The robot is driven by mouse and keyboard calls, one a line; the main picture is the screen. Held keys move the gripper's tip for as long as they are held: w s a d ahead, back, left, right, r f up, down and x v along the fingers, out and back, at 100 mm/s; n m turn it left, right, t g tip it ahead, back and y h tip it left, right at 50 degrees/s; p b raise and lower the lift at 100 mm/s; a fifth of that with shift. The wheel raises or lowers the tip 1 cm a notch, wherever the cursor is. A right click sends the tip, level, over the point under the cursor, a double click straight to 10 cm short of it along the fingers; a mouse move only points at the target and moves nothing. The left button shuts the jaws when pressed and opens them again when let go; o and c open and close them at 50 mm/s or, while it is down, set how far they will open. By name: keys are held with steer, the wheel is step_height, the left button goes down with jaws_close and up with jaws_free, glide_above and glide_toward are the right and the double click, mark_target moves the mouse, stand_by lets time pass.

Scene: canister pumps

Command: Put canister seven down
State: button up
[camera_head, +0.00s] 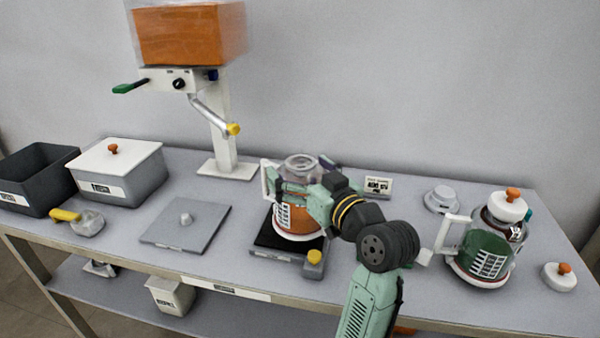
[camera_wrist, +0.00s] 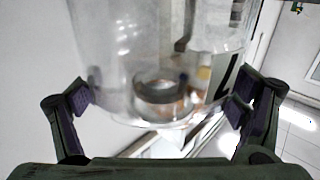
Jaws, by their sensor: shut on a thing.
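A clear canister (camera_head: 297,218) with a white handle and orange contents in its lower part is over the black scale plate (camera_head: 268,240). I cannot tell whether its base touches the plate. My gripper (camera_head: 303,190) is shut around its upper body, and the canister looks upright. In the wrist view the clear wall of the canister (camera_wrist: 150,60) fills the space between the purple pads of my gripper (camera_wrist: 158,105). Part of a black mark shows on its right side, too cut off to read surely. My arm hides the canister's right side.
A dark green-filled canister (camera_head: 487,250) with a white lid stands at the right, near loose lids (camera_head: 560,277). A grey plate (camera_head: 187,224), a scoop (camera_head: 88,222) and bins (camera_head: 118,170) are left. A dispenser stand (camera_head: 226,166) rises behind. A small sign (camera_head: 378,186) stands behind my arm.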

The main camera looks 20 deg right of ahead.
steer(key=shift+f, duration=0.65)
steer(key=shift+f, duration=0.15)
steer(key=o, duration=1.7)
steer(key=shift+r, duration=0.25)
steer(key=s+d+b, duration=0.2)
steer(key=s, duration=1)
steer(key=shift+f+b, duration=0.15)
steer(key=shift+b, duration=0.2)
